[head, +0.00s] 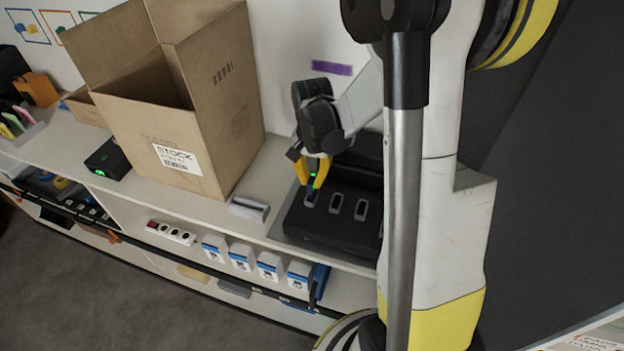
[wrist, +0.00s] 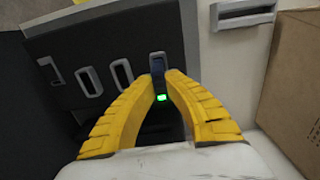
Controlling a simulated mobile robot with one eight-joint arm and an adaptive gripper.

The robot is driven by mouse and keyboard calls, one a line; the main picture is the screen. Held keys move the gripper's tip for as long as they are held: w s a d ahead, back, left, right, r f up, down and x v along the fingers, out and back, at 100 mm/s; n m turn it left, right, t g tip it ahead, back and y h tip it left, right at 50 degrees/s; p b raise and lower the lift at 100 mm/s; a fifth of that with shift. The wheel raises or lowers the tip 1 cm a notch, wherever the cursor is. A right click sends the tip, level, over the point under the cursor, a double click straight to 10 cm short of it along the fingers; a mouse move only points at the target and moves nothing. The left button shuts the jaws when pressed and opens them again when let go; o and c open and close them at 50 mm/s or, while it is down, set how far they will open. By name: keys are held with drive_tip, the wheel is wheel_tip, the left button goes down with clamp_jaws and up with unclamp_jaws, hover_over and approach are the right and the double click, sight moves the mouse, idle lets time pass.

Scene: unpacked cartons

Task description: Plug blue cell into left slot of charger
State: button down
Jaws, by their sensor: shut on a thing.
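The black charger (head: 330,228) lies on the shelf top, with a row of grey-rimmed slots on its sloped face. It also fills the left of the wrist view (wrist: 100,45). My gripper (head: 312,187) has its yellow fingers over the left end of the row. In the wrist view my gripper (wrist: 163,78) is shut on the dark blue cell (wrist: 158,65), whose end shows between the fingertips. The cell is at the left slot (head: 310,198); how deep it sits I cannot tell. A green light glows between the fingers. The middle slot (head: 336,203) and right slot (head: 361,210) look empty.
A grey holder (head: 249,208) lies left of the charger. A large open carton (head: 225,110) stands further left, with a small black box (head: 107,159) beside it. A power strip (head: 170,232) and several blue-and-white boxes sit on the shelf below.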

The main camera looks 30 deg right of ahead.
sight(312, 178)
drive_tip(key=shift+f+b, duration=1)
drive_tip(key=shift+b, duration=0.1)
idle(1.6)
drive_tip(key=c, duration=1.5)
unclamp_jaws()
drive_tip(key=shift+r, duration=0.15)
wheel_tip(312, 178, up, 12)
drive_tip(key=shift+f, duration=0.1)
